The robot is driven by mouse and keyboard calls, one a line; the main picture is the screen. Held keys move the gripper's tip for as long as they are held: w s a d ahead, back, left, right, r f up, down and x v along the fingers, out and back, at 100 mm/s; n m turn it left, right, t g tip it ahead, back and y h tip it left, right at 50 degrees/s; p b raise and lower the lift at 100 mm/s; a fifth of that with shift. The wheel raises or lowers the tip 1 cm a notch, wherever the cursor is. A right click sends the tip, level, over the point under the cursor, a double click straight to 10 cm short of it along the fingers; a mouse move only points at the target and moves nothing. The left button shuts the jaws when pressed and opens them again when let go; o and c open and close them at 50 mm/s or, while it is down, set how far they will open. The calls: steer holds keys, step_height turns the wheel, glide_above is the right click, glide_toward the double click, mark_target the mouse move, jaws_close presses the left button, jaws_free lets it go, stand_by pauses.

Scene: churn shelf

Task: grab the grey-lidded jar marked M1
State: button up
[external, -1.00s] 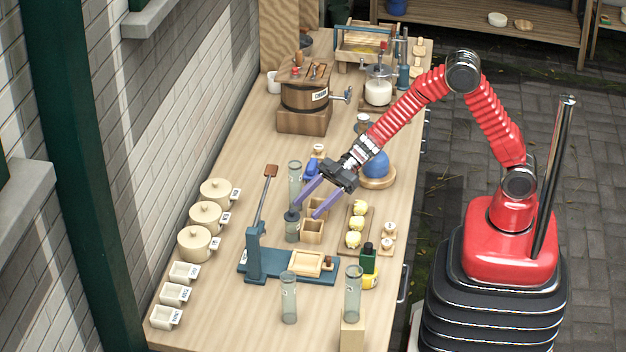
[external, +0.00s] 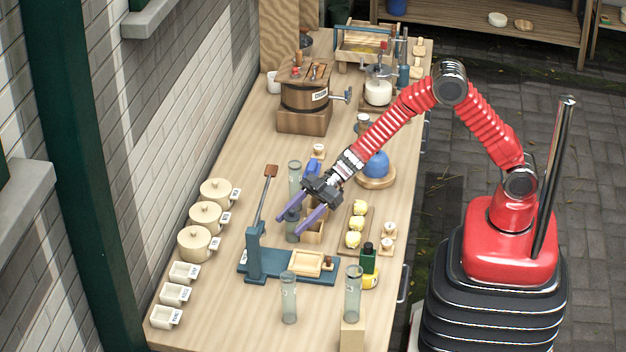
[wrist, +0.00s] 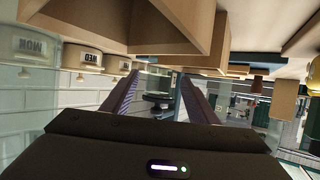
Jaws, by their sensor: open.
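A small grey-glass jar with a dark grey lid (external: 291,226) stands on the bench beside small wooden boxes. Its marking is too small to read in the external view. My gripper (external: 288,227) is open and low, with its two purple fingers reaching to either side of the jar in that view. The wrist view shows a dark round lid (wrist: 157,98) between the fingers (wrist: 160,84). The fingers look apart from it, but contact is hard to judge. The jar's lower part is partly hidden there.
A wooden box (external: 313,233) stands close to the right finger. A tall glass cylinder (external: 295,178) stands just behind. A blue lever press (external: 255,255) is in front. Lidded cream pots (external: 194,245) line the left side. Yellow lumps (external: 354,240) lie on a board to the right.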

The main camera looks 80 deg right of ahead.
steer(key=shift+w+a+f, duration=0.2)
steer(key=shift+a, duration=0.2)
steer(key=shift+c, duration=0.2)
steer(key=c, duration=1.2)
steer(key=shift+r, duration=0.1)
step_height(320, 180, up, 10)
steer(key=shift+f, duration=0.1)
stand_by(0.5)
